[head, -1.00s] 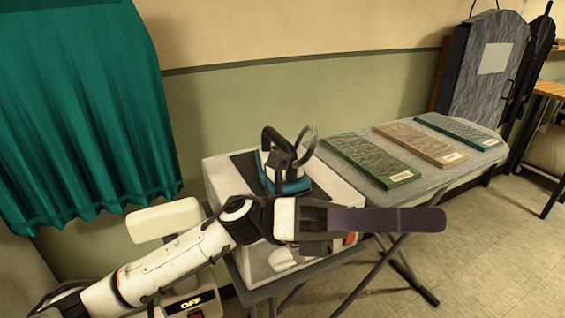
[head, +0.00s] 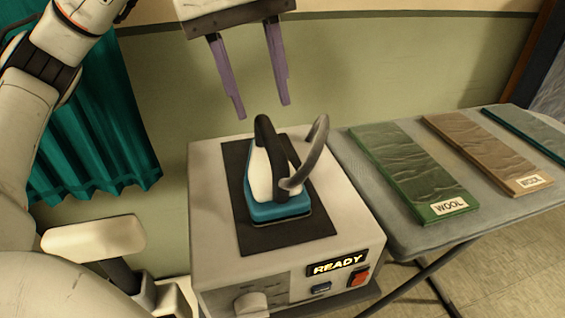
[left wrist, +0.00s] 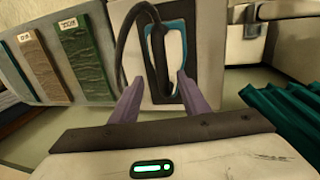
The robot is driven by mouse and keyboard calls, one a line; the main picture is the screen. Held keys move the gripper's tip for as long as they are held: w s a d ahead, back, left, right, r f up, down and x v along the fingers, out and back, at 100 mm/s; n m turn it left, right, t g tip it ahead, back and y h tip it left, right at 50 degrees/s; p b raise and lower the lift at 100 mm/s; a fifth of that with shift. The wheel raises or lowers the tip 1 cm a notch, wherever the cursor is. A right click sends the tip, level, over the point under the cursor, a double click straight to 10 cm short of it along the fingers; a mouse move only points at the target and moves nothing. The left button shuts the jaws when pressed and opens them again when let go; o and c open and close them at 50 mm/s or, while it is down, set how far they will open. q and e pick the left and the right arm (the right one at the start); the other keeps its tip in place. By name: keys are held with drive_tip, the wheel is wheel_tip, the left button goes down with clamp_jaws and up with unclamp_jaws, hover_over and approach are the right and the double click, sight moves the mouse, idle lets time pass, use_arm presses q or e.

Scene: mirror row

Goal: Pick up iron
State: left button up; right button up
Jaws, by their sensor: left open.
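The iron (head: 276,180) has a blue base, a white body and a black handle. It stands on the dark mat (head: 255,236) on top of the white station box, with a grey hose looping up beside its handle. My left gripper (head: 261,108) is open and empty, pointing down above and slightly behind the iron, apart from it. In the left wrist view the iron (left wrist: 172,62) lies beyond and between the purple fingers (left wrist: 158,95). My right gripper is not in view.
The white station box (head: 210,200) shows a lit READY panel (head: 338,263). To its right, an ironing board (head: 385,215) carries a green board (head: 410,170), a brown board (head: 485,150) and a teal board (head: 535,135). A teal curtain (head: 110,130) hangs at left.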

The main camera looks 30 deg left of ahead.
sight(269, 131)
use_arm(q)
wheel_tip(269, 131, down, 2)
drive_tip(key=shift+s+d+f, duration=0.1)
drive_tip(key=shift+d+f, duration=0.05)
drive_tip(key=shift+f, duration=0.05)
drive_tip(key=shift+w+d+f+b, duration=0.1)
drive_tip(key=shift+w+f, duration=0.05)
drive_tip(key=shift+f, duration=0.75)
drive_tip(key=shift+w+d+f+b, duration=0.1)
drive_tip(key=shift+d+f, duration=0.05)
drive_tip(key=shift+f, duration=0.8)
drive_tip(key=shift+w+d+f+b, duration=0.1)
drive_tip(key=shift+w+f, duration=0.05)
drive_tip(key=shift+f, duration=0.75)
clamp_jaws()
drive_tip(key=shift+r, duration=0.25)
